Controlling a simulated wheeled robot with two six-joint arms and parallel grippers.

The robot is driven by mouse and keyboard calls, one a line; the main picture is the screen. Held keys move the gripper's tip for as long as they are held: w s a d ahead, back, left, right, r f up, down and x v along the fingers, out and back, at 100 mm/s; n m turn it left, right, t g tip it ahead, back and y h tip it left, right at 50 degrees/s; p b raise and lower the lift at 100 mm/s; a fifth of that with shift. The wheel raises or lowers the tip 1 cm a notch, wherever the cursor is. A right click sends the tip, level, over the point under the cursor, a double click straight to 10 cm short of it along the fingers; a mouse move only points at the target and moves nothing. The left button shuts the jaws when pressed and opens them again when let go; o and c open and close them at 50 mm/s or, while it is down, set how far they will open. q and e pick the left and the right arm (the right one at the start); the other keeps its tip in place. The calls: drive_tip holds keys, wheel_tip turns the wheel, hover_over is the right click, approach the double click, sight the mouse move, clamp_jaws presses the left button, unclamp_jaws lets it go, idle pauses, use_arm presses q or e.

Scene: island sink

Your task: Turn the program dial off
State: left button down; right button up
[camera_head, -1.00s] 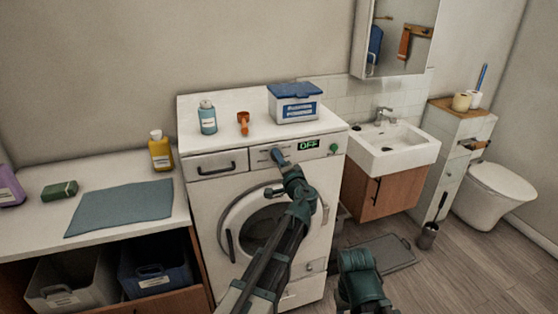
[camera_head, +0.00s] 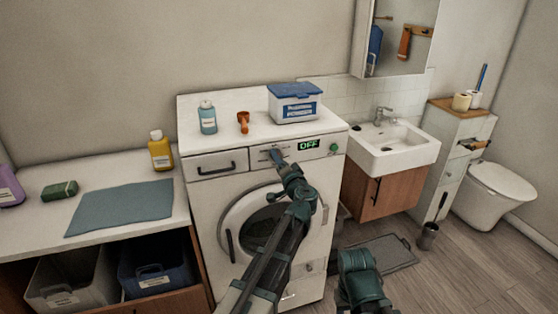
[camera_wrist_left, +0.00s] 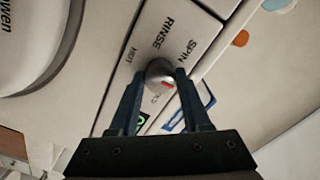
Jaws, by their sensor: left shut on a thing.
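The washing machine (camera_head: 262,225) is white, with a control panel along its top front. Its small display (camera_head: 308,145) reads OFF in green letters. My left gripper (camera_head: 278,157) is at the panel, just left of the display, and covers most of the dial in the head view. In the left wrist view, the round grey program dial (camera_wrist_left: 159,73) with a red mark sits between the two fingers of my left gripper (camera_wrist_left: 160,82), which are shut on it. The words RINSE and SPIN are printed beside it. My right arm shows at the bottom, but its fingers do not.
A green button (camera_head: 334,148) sits right of the display. A blue-lidded box (camera_head: 294,104), an orange scoop (camera_head: 243,122) and a bottle (camera_head: 207,117) stand on the machine. A counter with a blue cloth (camera_head: 120,207) is at left, a sink (camera_head: 392,150) at right.

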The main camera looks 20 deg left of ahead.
use_arm(q)
drive_tip(key=shift+c, duration=1.8)
unclamp_jaws()
drive_tip(key=v, duration=1.4)
drive_tip(key=s+a+f+n+g+h, duration=0.2)
drive_tip(key=s+a+f+g, duration=0.3)
drive_tip(key=f, duration=0.4)
drive_tip(key=s+a+f+n+g+h, duration=0.3)
drive_tip(key=s+f+g, duration=0.35)
drive_tip(key=f, duration=0.35)
drive_tip(key=s+d+f+m+g+h+p, duration=0.1)
drive_tip(key=s+d+m+g+h, duration=0.2)
drive_tip(key=s+d, duration=0.9)
drive_tip(key=d+m, duration=0.1)
drive_tip(key=d, duration=0.3)
drive_tip(key=shift+s+d+f+m+g+h, duration=0.3)
drive_tip(key=shift+s+d+g+h, duration=0.05)
drive_tip(key=shift+s+d+h, duration=0.05)
